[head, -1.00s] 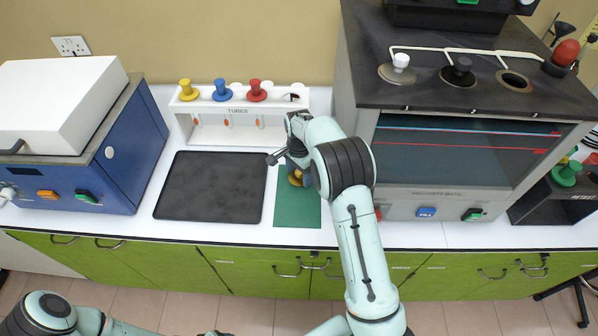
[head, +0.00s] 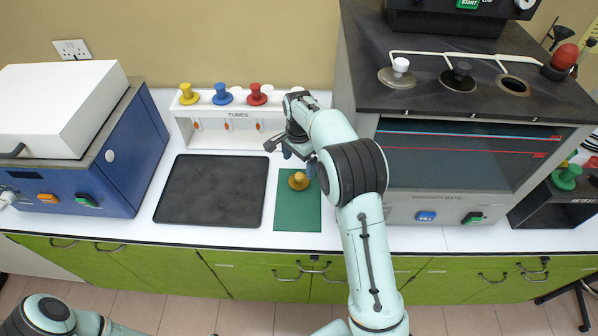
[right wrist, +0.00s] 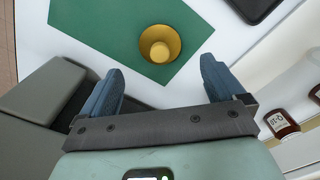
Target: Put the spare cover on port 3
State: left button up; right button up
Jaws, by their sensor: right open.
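The spare cover, a yellow knob with a round flange (head: 299,181), stands on the green mat (head: 297,215). It also shows in the right wrist view (right wrist: 160,46), just beyond my fingertips. Port 3 looks to be the uncovered ring with a dark hole (head: 513,84) on top of the bath at right. My left gripper is out of view.
A tube rack (head: 237,133) with yellow, blue and red stoppers stands behind the mat. A black tray (head: 211,190) lies left of the mat, a blue instrument (head: 75,165) farther left. The bath housing (head: 460,170) rises close to my right arm.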

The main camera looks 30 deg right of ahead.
aim_at(299, 175)
notch_tip(299, 175, up, 5)
jog(key=shift+f, duration=0.1)
dwell(0.7)
